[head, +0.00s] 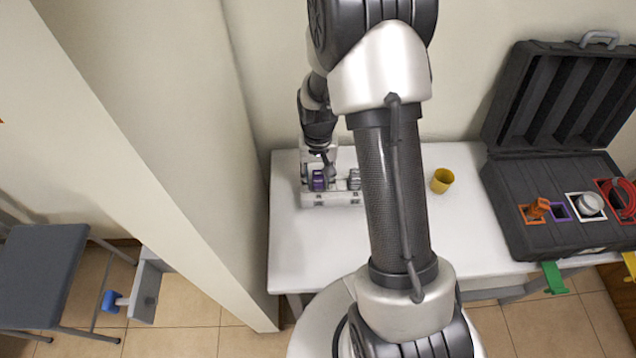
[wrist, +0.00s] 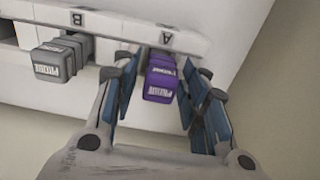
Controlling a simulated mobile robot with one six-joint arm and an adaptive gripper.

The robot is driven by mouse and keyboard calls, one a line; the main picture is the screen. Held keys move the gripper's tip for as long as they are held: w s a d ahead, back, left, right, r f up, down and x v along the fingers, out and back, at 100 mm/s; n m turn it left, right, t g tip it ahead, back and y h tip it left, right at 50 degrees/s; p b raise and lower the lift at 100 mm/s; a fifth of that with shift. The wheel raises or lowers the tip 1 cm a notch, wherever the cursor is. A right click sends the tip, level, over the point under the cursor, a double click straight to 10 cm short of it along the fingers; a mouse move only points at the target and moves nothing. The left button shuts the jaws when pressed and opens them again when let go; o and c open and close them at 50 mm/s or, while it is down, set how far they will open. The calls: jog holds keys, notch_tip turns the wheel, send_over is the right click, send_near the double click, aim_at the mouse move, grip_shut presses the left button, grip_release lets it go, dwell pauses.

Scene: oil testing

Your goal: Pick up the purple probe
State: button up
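The purple probe (wrist: 160,80) sits in the slot marked A of a white holder (wrist: 110,28) in the wrist view. In the head view the purple probe (head: 318,180) shows at the left part of the white holder (head: 335,200) on the table. My gripper (wrist: 160,105) is open, with one blue-padded finger on each side of the purple probe. Visible gaps lie between the fingers and the probe. In the head view my gripper (head: 322,160) is above the holder, partly hidden by my arm.
A grey probe (wrist: 55,62) sits in slot B, left of the purple one. A yellow cup (head: 442,180) stands on the white table (head: 300,250). An open black case (head: 555,165) with several items lies at the right. A wall (head: 190,130) rises close on the left.

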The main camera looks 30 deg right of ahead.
grip_shut()
jog(key=shift+r, duration=0.1)
dwell(0.3)
